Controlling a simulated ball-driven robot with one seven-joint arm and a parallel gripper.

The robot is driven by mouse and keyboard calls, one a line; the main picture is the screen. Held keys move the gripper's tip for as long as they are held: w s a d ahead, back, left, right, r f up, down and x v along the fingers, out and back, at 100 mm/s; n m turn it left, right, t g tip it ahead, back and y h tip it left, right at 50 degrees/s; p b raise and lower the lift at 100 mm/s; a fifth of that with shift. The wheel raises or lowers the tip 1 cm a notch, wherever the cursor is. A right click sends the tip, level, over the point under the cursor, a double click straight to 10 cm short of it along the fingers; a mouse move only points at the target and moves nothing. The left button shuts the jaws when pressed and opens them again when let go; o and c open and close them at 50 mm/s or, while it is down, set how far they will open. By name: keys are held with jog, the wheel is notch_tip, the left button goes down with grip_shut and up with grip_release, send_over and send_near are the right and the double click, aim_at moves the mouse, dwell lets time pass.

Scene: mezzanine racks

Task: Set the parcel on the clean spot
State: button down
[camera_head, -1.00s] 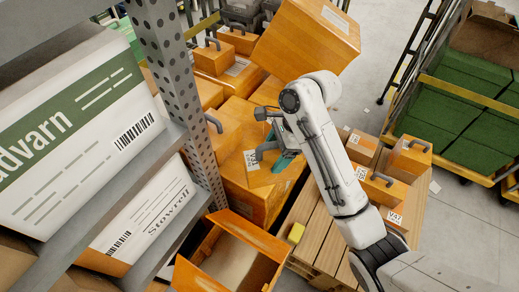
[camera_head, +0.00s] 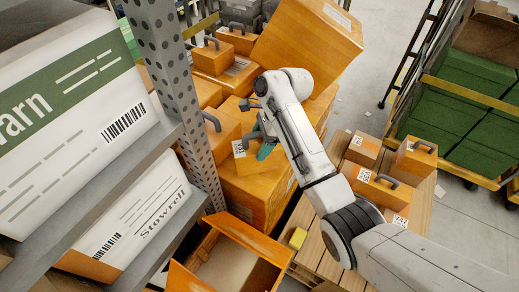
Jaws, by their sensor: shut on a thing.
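My gripper (camera_head: 262,143) is near the centre, at the end of my white arm, with a teal part showing beside it. It is shut on a small orange parcel with a white label (camera_head: 240,148), which is partly hidden by the gripper. The parcel shows above or against a large orange box (camera_head: 250,190); I cannot tell whether they touch. No spot stands out clearly as the clean one.
An open orange box (camera_head: 225,250) is below. A grey rack (camera_head: 165,60) with white cartons fills the left. A green-loaded cart (camera_head: 455,125) stands far right.

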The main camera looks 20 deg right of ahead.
jog(key=shift+w+f, duration=0.3)
jog(key=shift+f, duration=0.1)
jog(key=shift+f+p, duration=0.3)
jog(key=shift+f, duration=1.1)
jog(key=shift+c, duration=0.2)
grip_release()
jog(key=shift+f, duration=0.15)
jog(key=v, duration=1.2)
jog(key=shift+s, duration=0.1)
